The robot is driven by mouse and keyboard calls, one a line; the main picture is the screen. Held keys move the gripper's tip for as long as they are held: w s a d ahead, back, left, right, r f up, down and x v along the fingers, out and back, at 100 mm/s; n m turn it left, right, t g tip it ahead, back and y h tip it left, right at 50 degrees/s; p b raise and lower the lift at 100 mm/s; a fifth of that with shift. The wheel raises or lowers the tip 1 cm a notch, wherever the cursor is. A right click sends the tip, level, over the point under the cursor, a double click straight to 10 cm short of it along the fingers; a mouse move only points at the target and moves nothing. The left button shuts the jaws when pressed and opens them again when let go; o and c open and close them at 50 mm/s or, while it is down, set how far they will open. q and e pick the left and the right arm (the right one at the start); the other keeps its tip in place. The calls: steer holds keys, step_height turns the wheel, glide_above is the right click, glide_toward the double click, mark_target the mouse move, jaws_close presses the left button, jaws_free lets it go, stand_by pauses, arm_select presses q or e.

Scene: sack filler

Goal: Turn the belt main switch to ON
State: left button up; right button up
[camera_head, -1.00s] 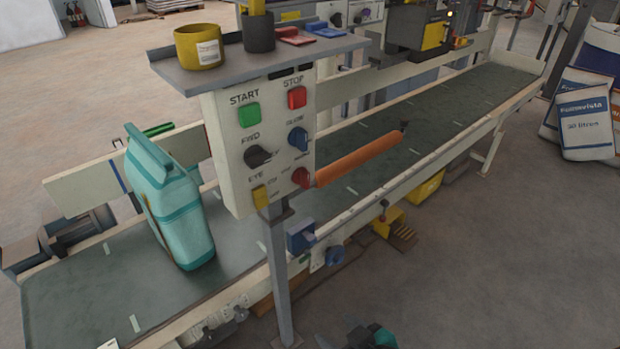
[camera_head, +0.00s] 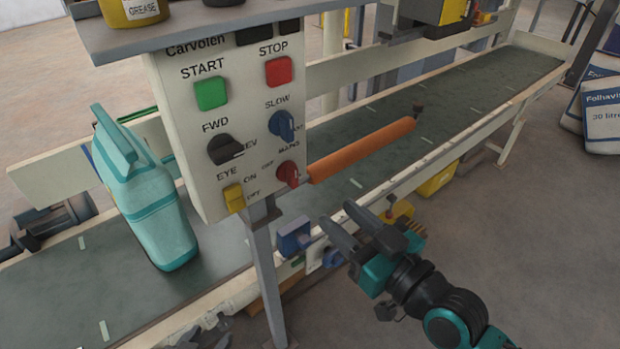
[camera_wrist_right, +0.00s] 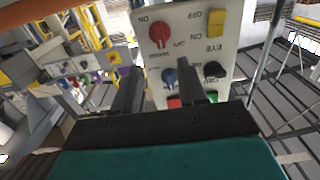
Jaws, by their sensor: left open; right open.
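The belt main switch (camera_head: 289,174) is a red knob labelled MAINS at the lower right of the white control panel (camera_head: 190,140), with OFF printed on its left. The red knob also shows upside down in the right wrist view (camera_wrist_right: 158,33), where ON is readable beside it. Which way its pointer faces is unclear. My right gripper (camera_head: 350,228) is open and empty, below and right of the knob and apart from it. In the wrist view its dark fingers (camera_wrist_right: 160,95) point toward the panel. My left gripper (camera_head: 205,333) shows only as dark fingertips at the bottom edge.
An orange padded bar (camera_head: 362,151) extends right from beside the red knob. A yellow EYE switch (camera_head: 234,198), a blue SLOW knob (camera_head: 281,126) and a black FWD knob (camera_head: 224,149) are close by. A shelf (camera_head: 200,35) overhangs the panel. A teal jug (camera_head: 150,205) stands on the belt.

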mark_target(296, 178)
steer(key=x, duration=1.1)
steer(key=shift+c, duration=0.2)
jaws_close()
